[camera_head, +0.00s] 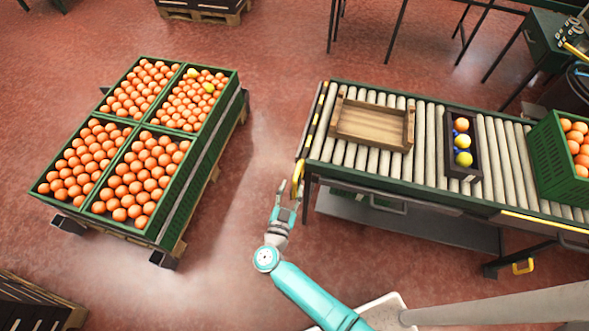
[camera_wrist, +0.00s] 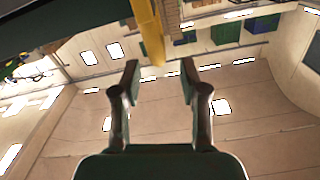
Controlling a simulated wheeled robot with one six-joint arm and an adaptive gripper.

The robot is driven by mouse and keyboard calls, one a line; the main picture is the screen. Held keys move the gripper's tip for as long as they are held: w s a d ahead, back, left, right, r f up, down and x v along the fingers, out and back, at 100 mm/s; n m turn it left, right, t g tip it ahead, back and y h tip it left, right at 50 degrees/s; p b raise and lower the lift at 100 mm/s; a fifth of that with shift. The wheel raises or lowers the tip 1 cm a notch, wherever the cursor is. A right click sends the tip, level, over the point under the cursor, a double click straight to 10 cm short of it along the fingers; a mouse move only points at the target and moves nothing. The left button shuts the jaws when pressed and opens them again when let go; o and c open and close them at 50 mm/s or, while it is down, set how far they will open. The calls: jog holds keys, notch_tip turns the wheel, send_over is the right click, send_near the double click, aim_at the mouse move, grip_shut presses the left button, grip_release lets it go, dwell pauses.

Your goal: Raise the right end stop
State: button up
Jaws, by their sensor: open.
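A yellow curved lever (camera_head: 299,172) sits at the near corner of the conveyor's left end. I cannot tell for sure that it is the right end stop. My gripper (camera_head: 290,187) is open just below and beside this lever. In the wrist view a yellow bar (camera_wrist: 148,30) comes down from the top, slightly left of the middle. Its lower end lies near the gap between the open fingers (camera_wrist: 160,68). I cannot tell whether the fingers touch it.
The roller conveyor (camera_head: 425,115) carries an empty wooden crate (camera_head: 337,122), a dark tray (camera_head: 476,160) with several fruits and a green crate (camera_head: 548,165) of oranges. A yellow handle (camera_head: 523,266) is below its right side. Orange crates (camera_head: 160,218) on a pallet stand left; floor between is clear.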

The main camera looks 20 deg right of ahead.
aim_at(299, 167)
jog(key=x, duration=0.8)
jog(key=shift+d, duration=0.15)
grip_shut()
